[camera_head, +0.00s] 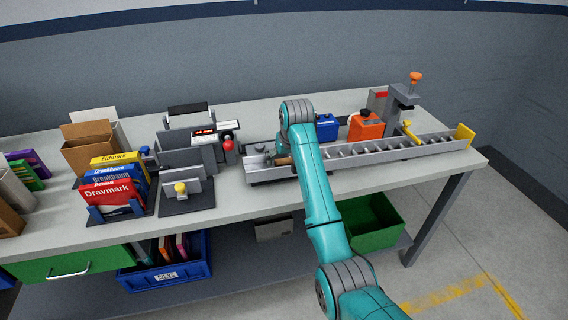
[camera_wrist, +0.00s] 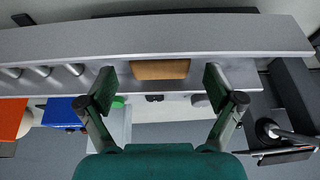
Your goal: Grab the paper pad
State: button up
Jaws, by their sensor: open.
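A tan, flat-faced block that looks like the paper pad (camera_wrist: 160,69) lies in the grey roller channel (camera_wrist: 205,40) in the wrist view. In the head view a small brown part of it (camera_head: 284,160) shows at the left end of the channel, mostly hidden by my arm. My gripper (camera_wrist: 160,80) is open, with one finger on each side of the pad. Gaps show between the pad and both fingers, and it is not held. In the head view my gripper is largely hidden behind my teal arm.
A blue box (camera_head: 326,127) and an orange box (camera_head: 366,126) stand behind the channel. A green bin (camera_head: 372,222) sits below the table.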

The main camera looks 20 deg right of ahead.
jog(key=shift+w+f, duration=0.15)
jog(key=shift+f, duration=0.1)
jog(key=c, duration=0.8)
jog(key=shift+c, duration=0.2)
